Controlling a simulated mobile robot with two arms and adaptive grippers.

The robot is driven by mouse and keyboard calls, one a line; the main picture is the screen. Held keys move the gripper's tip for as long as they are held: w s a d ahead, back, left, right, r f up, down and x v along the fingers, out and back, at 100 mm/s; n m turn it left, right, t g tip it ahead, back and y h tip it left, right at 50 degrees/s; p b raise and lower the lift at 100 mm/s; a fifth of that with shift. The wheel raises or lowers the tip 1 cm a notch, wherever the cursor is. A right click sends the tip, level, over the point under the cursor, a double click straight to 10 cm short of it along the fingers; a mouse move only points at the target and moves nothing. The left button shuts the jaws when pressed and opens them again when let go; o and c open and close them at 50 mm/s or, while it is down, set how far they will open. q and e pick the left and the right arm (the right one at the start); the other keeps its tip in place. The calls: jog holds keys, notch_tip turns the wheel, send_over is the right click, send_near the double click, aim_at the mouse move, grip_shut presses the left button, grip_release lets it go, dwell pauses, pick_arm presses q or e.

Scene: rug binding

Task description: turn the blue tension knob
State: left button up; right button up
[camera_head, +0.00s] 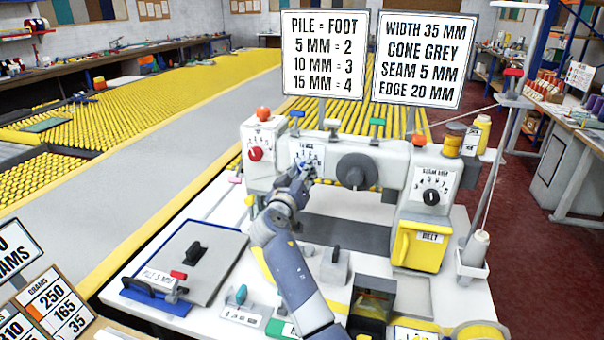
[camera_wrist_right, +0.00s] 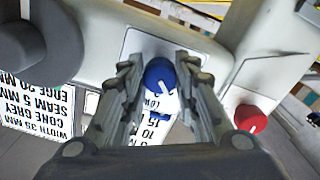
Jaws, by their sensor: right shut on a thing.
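The blue tension knob (camera_wrist_right: 158,74) is on a white dial plate on the sewing machine (camera_head: 385,160). In the right wrist view it sits between my right gripper's two fingers, with its white pointer line towards the lower right of the picture. My right gripper (camera_head: 303,172) reaches up to the dial in the head view and hides most of the knob there. The right gripper (camera_wrist_right: 160,85) is shut on the knob. Some numbers and letters on the dial plate show upside down below the knob. My left gripper is not in view.
A red knob (camera_head: 255,154) is left of the dial, and a large dark handwheel (camera_head: 356,171) is right of it. A black seam dial (camera_head: 431,197) is further right. A grey plate (camera_head: 190,262) and small parts lie on the white table in front.

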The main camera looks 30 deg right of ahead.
jog(key=shift+d+r, duration=0.1)
jog(key=o, duration=0.8)
jog(key=shift+o, duration=1.2)
jog(key=shift+w, duration=0.1)
jog(key=v, duration=1.2)
